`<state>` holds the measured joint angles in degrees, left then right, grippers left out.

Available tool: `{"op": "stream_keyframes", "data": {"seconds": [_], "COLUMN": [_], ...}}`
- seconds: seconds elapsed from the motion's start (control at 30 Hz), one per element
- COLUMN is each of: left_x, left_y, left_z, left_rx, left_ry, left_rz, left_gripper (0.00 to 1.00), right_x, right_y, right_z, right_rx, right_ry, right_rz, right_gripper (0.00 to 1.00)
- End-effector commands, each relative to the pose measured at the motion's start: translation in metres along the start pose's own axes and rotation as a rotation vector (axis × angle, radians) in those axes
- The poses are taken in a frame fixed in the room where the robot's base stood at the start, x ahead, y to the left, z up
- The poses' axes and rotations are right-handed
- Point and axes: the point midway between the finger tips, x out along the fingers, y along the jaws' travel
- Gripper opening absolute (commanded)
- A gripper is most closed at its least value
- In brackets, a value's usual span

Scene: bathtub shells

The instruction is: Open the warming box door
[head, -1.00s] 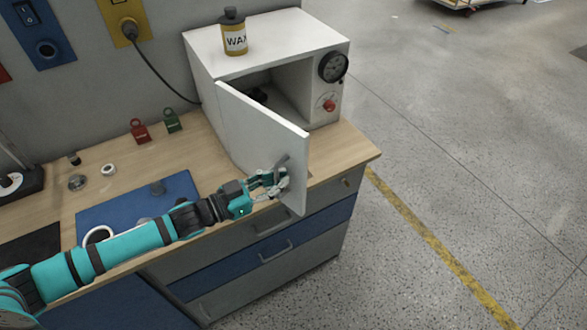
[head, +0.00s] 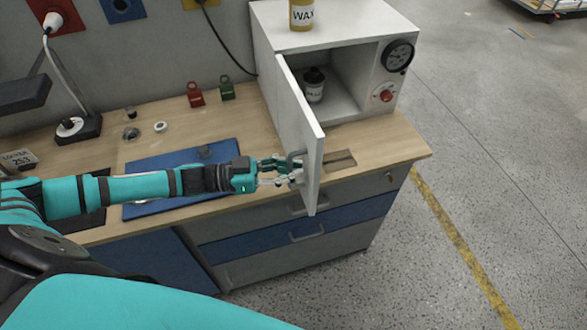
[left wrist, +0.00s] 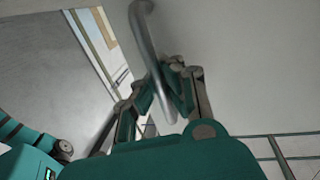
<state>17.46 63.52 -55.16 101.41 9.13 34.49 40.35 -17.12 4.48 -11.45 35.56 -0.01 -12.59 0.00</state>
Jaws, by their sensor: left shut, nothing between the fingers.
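The warming box (head: 345,22) is a white cabinet on the bench with a gauge and a red knob. Its white door (head: 302,130) stands wide open, swung out past the bench's front edge on the left side of the opening. A dark bottle (head: 314,85) shows inside. My left gripper (head: 287,170) is shut and empty at the door's outer face, by the grey handle (head: 297,160). In the left wrist view the curved handle (left wrist: 147,50) runs right beside the closed fingers (left wrist: 172,88); whether they touch is unclear. My right gripper is not in view.
A wax bottle (head: 302,14) stands on top of the box. A blue mat (head: 150,159) lies under my left forearm. Red (head: 195,94) and green (head: 227,88) padlock-like items stand near the wall. Drawers (head: 285,238) are below; floor is free at right.

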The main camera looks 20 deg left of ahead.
Motion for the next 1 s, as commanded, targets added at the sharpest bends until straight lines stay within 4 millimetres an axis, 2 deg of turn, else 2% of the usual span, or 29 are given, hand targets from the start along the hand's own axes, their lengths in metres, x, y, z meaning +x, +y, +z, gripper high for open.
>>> {"op": "stream_keyframes", "data": {"seconds": [0.1, 0.27, 0.6, 0.77, 1.0], "left_x": [0.000, 0.000, -0.004, -0.028, -0.080], "left_y": [-0.001, -0.001, 0.000, -0.001, -0.001], "left_z": [-0.002, -0.001, 0.000, 0.001, 0.001], "left_rx": [0.000, 0.001, 0.000, 0.000, -0.002], "left_ry": [0.003, 0.003, 0.000, -0.004, -0.005], "left_rz": [-0.002, -0.001, -0.001, -0.003, -0.003], "left_gripper": [0.00, 0.21, 0.21, 0.21, 0.21], "right_x": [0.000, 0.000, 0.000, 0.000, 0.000], "right_y": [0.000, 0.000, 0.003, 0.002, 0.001], "right_z": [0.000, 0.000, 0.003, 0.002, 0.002], "right_rx": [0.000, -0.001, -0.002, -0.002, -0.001], "right_ry": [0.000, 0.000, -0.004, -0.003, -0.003], "right_rz": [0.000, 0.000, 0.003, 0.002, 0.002], "right_gripper": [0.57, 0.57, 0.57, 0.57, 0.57]}}
